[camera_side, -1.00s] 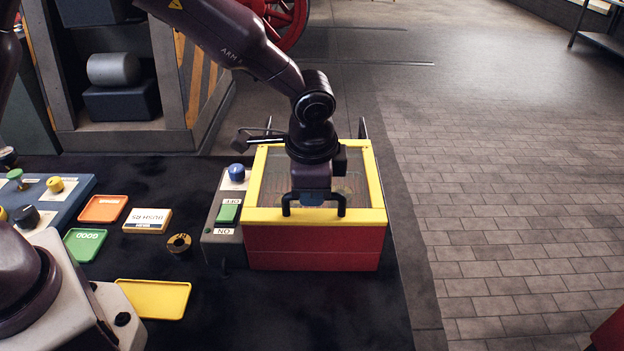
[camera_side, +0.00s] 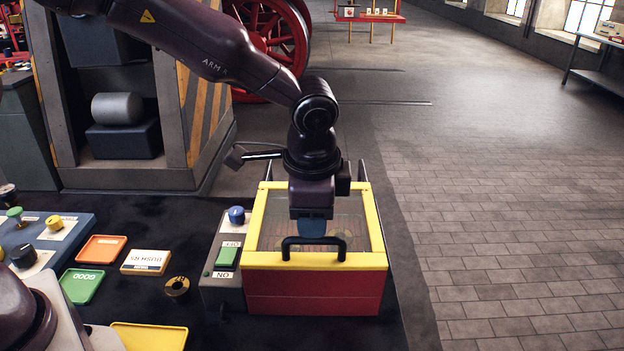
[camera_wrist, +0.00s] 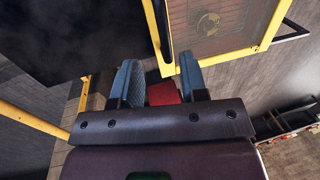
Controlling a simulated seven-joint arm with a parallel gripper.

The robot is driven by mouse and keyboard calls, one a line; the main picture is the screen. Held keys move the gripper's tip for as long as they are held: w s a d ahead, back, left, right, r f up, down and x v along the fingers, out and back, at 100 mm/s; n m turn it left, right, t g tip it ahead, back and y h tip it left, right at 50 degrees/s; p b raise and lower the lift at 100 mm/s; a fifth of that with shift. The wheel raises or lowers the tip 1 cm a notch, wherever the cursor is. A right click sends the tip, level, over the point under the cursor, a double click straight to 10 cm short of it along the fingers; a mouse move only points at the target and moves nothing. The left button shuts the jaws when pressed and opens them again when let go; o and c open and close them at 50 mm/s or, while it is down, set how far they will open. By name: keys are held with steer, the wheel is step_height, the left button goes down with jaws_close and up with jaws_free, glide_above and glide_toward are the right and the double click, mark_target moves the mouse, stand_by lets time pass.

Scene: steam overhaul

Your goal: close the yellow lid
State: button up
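The yellow lid (camera_side: 378,228) has a see-through panel and lies flat across the top of the red box (camera_side: 313,302) in the side view. I see no gap along its front edge. A black handle (camera_side: 313,241) stands on the front of its frame. My gripper (camera_side: 313,228) points down above the lid, just behind the handle as the picture shows it; contact is not clear. In the wrist view, the blue fingers (camera_wrist: 160,78) are apart with nothing held between them. Red (camera_wrist: 163,93) shows beyond them, and the yellow frame (camera_wrist: 238,55) lies above right.
A grey switch box (camera_side: 225,292) with a green switch and blue knob stands left of the box. Orange (camera_side: 101,249), green (camera_side: 82,286) and yellow (camera_side: 150,336) trays lie farther left.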

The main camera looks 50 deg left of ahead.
step_height(320, 180, up, 8)
steer(key=s+d, duration=0.1)
steer(key=shift+f, duration=0.25)
